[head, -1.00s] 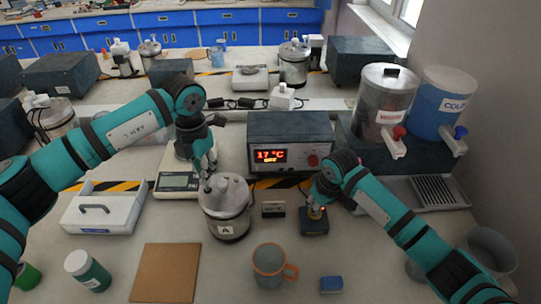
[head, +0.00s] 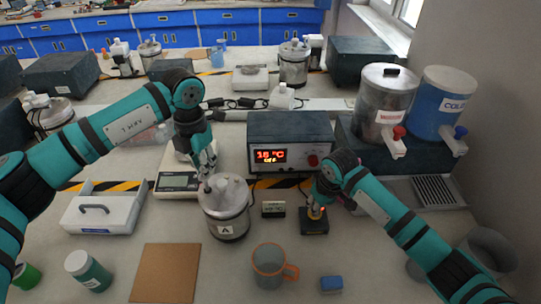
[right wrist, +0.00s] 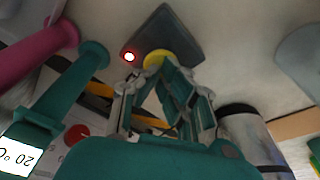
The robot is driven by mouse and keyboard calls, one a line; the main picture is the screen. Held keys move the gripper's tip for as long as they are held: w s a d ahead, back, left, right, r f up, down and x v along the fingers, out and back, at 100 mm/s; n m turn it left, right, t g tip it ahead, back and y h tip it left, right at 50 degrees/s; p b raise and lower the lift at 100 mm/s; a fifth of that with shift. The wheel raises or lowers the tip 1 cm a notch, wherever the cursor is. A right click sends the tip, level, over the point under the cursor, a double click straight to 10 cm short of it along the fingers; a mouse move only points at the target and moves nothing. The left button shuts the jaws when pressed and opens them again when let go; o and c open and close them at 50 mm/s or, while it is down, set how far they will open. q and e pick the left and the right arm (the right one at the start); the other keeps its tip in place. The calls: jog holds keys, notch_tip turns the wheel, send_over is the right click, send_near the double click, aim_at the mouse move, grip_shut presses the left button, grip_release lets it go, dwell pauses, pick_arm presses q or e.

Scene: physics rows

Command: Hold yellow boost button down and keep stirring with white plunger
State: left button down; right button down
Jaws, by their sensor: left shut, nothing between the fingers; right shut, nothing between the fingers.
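The steel vessel marked A (head: 226,213) stands upright at the middle of the bench. My left gripper (head: 208,178) is shut and points down over the left part of its lid. The white plunger is hard to make out there. The dark button box (head: 314,227) stands to the right of the vessel. My right gripper (head: 316,210) is shut, with its fingertips down at the yellow boost button. In the right wrist view the yellow button (right wrist: 156,57) shows just beyond the fingertips, beside a lit red lamp (right wrist: 129,57). The fingers partly hide the button.
The controller (head: 290,140) behind the vessel has a lit red display (head: 270,156). A small labelled block (head: 273,209) stands between vessel and button box. A grey mug (head: 269,268), blue block (head: 331,284) and brown board (head: 165,273) lie in front. A white tray (head: 100,222) is left.

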aim_at(205, 179)
pick_arm(q)
jog(key=shift+f, duration=2.1)
jog(key=shift+r, duration=2.2)
